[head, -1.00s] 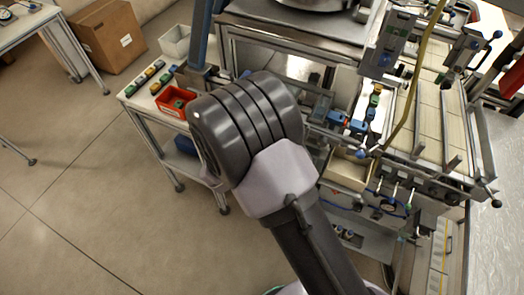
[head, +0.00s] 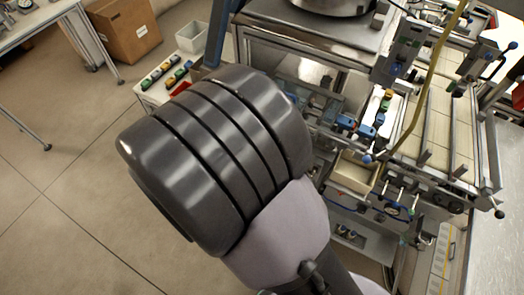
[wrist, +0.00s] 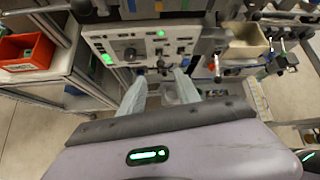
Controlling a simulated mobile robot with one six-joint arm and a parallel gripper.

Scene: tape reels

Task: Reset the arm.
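My gripper (wrist: 158,84) shows in the wrist view with its two pale fingers spread apart and nothing seen between them. It points toward a machine's control panel (wrist: 150,48) with knobs and green lights; I cannot tell the distance. In the head view my own dark ribbed arm link fills the middle and hides the gripper.
A side table (head: 150,97) carries several small coloured items. A red bin (wrist: 26,52) stands at the left in the wrist view. A machine with a conveyor (head: 437,125) fills the right. A cardboard box (head: 125,30) sits on the floor; the left floor is open.

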